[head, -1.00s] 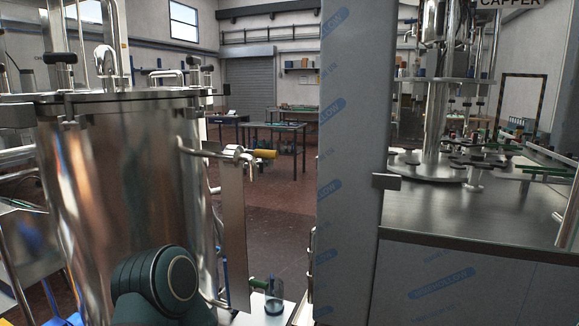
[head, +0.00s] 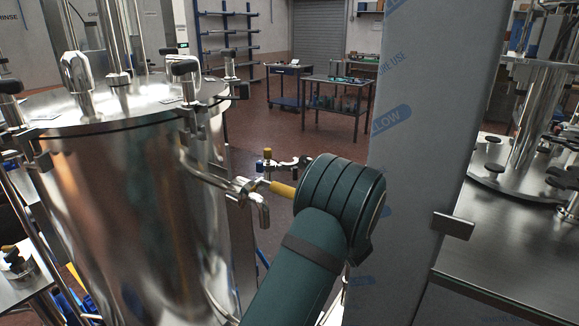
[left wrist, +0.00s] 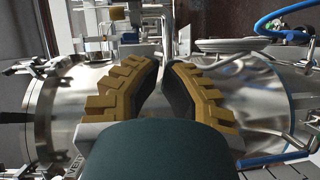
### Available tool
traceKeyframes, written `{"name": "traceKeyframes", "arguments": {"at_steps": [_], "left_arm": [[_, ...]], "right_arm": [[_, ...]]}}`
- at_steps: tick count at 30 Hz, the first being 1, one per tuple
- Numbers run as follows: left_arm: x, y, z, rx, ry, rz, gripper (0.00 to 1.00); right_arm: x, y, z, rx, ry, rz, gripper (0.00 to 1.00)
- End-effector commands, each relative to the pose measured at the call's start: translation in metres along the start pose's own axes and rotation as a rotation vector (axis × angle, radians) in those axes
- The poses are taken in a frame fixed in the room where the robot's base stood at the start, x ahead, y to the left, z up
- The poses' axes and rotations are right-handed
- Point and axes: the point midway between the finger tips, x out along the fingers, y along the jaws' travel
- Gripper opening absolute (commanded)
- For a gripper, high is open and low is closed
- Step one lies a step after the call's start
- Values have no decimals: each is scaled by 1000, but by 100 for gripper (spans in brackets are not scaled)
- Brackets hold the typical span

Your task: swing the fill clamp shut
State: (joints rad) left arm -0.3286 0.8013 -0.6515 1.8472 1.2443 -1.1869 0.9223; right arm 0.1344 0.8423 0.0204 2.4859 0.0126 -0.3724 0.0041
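The steel tank (head: 125,190) stands at left in the head view. A small yellow-and-blue piece with metal arms (head: 267,157) shows just beyond. My right gripper is not in view.
A grey column (head: 425,120) with blue labels stands right of my left arm, with a metal bracket (head: 453,226). A steel machine table (head: 500,250) is at far right. Work tables (head: 335,82) stand at the back. A blue hose (left wrist: 290,12) shows in the left wrist view.

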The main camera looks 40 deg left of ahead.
Motion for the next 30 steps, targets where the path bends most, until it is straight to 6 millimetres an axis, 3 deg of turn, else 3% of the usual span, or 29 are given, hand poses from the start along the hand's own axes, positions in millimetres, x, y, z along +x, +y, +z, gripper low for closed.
{"name": "traceKeyframes", "arguments": {"at_steps": [1, 5, 11, 23, 30], "left_arm": [[2, 23, -7, -68, 49, 25, 0], [6, 44, -19, -163, 122, 58, 0], [26, 46, -24, -177, 137, 63, 0], [104, 49, -35, -172, 133, 62, 0], [114, 55, -8, -173, 130, 62, 0]], "right_arm": [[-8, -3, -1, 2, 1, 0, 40], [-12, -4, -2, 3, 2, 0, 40], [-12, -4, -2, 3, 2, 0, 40], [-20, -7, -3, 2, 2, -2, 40], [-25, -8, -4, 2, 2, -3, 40]]}}
